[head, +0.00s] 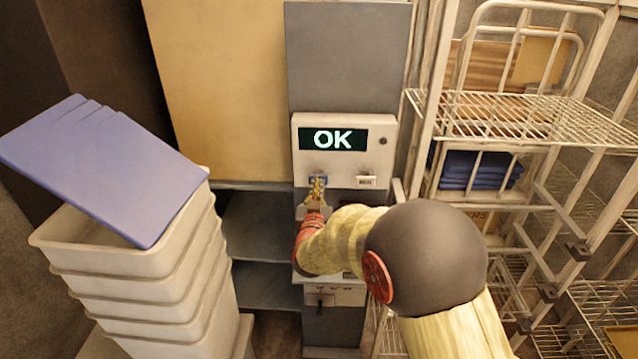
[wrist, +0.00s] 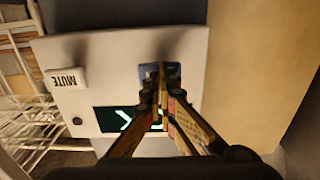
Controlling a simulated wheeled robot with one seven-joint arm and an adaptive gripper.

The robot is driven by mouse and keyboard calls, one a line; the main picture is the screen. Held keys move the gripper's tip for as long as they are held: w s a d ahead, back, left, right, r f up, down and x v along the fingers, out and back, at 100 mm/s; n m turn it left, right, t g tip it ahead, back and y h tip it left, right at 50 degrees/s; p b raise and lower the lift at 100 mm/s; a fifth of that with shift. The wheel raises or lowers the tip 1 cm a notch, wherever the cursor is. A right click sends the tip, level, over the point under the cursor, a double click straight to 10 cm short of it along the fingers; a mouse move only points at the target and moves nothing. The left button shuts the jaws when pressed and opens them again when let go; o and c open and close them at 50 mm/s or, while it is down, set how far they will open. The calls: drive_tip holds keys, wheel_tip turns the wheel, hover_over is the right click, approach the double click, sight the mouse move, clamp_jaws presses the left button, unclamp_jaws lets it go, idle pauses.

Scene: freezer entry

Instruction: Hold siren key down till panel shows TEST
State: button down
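The white alarm panel (head: 345,155) is fixed to a grey upright board. Its dark display (head: 333,139) reads OK in pale letters. A blue key (head: 312,179) sits below the display at the left; its label is hidden by my gripper, so I cannot read whether it is the siren key. My gripper (head: 318,182) is in front of this key. In the wrist view the fingers of my gripper (wrist: 162,68) are together, with nothing visible between them, and their tips overlap the blue key (wrist: 174,72). I cannot tell whether they touch or press it.
A white MUTE key (wrist: 66,79) is on the same panel, beside the blue one. Stacked pale bins (head: 150,262) with tilted blue lids (head: 105,165) stand at left. Wire shelving (head: 530,120) stands close at right. A lower box (head: 335,296) is below the panel.

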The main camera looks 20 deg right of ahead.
drive_tip(key=shift+w+d+b, duration=0.2)
drive_tip(key=shift+w+b, duration=0.3)
idle(3.5)
idle(0.7)
drive_tip(key=v, duration=0.7)
drive_tip(key=shift+b, duration=0.4)
